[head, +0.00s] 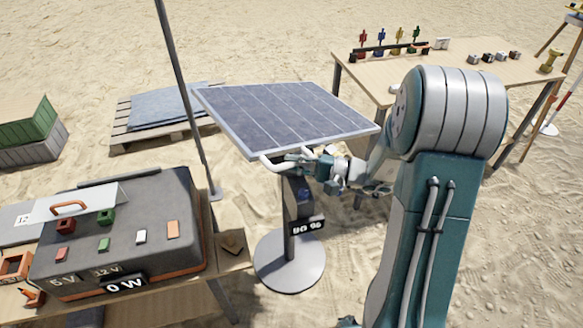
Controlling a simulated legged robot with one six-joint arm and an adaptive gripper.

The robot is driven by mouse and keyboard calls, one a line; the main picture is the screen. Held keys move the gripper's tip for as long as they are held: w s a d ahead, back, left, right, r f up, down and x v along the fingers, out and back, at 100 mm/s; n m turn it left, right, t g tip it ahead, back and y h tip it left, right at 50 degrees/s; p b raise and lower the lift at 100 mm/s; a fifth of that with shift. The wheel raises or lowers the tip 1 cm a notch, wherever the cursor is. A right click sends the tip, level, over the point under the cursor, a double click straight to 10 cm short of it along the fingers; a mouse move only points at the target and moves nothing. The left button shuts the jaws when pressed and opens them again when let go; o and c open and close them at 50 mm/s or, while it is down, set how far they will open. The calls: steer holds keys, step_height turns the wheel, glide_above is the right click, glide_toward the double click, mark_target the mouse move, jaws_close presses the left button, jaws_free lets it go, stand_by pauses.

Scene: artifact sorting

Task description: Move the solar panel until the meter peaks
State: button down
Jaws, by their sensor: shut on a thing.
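The solar panel (285,118) is a dark blue panel with a pale frame, tilted on a stand with a round grey base (289,262). A small sign on the stand's post (307,225) is dark with white characters that look like "90 %". My gripper (292,161) is at the panel's near edge, shut on the white handle (270,163) there; the fingertips are partly hidden. The meter display (124,284) on the front of the dark power box (120,225) at the left reads "0 W".
A wooden table (452,62) with coloured figures and small blocks stands at the back right. A pallet (128,137) with a grey sheet lies behind the panel. A thin pole (182,88) rises left of the panel. Crates (30,130) sit at the far left. Sand is open beyond.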

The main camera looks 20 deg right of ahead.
steer(key=shift+d+r+m, duration=0.2)
steer(key=shift+r+m, duration=0.1)
steer(key=shift+r, duration=0.25)
steer(key=c, duration=0.6)
jaws_free()
steer(key=v, duration=1.2)
steer(key=shift+f, duration=0.35)
steer(key=shift+a, duration=0.1)
